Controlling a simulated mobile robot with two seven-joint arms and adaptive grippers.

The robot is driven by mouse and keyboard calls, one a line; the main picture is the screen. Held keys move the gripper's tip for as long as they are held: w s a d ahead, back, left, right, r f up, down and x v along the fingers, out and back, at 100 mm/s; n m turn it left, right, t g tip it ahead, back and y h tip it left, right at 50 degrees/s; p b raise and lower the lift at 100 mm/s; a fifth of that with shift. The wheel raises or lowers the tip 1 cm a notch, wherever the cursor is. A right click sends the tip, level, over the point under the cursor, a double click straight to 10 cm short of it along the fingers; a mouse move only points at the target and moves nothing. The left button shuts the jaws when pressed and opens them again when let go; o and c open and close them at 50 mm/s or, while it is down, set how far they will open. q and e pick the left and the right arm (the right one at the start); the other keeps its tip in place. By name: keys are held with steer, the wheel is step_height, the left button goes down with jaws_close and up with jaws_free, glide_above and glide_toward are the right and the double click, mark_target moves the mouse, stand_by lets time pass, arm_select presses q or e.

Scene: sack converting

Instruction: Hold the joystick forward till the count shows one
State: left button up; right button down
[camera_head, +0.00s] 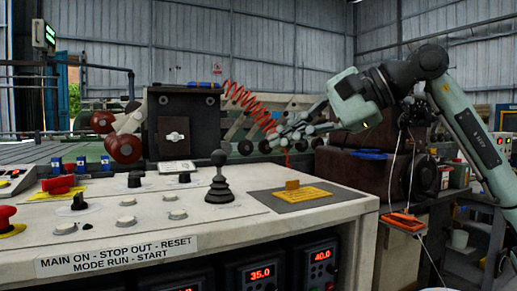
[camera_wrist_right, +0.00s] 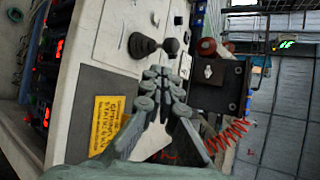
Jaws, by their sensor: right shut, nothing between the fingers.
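The joystick (camera_head: 220,180) has a black ball knob and a ribbed boot. It stands upright on the pale console top (camera_head: 140,210). It also shows in the right wrist view (camera_wrist_right: 145,45), beyond my fingertips. My right gripper (camera_head: 272,138) is shut and empty, above and to the right of the joystick and apart from it. In the right wrist view its closed fingers (camera_wrist_right: 160,75) point towards the console. A green lit display (camera_head: 50,35) hangs at the upper left, and its figure is too small to read. My left gripper is not in view.
Red stop buttons (camera_head: 8,217) and several knobs sit on the console left of the joystick. A yellow label plate (camera_head: 300,194) lies to its right. A dark box (camera_head: 185,122) stands behind, with a red coiled hose (camera_head: 245,98). Air above the console is free.

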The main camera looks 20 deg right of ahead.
steer(key=shift+f+v, duration=0.1)
steer(key=shift+v, duration=0.7)
steer(key=shift+f+v, duration=0.15)
steer(key=shift+v, duration=0.7)
steer(key=shift+s, duration=0.15)
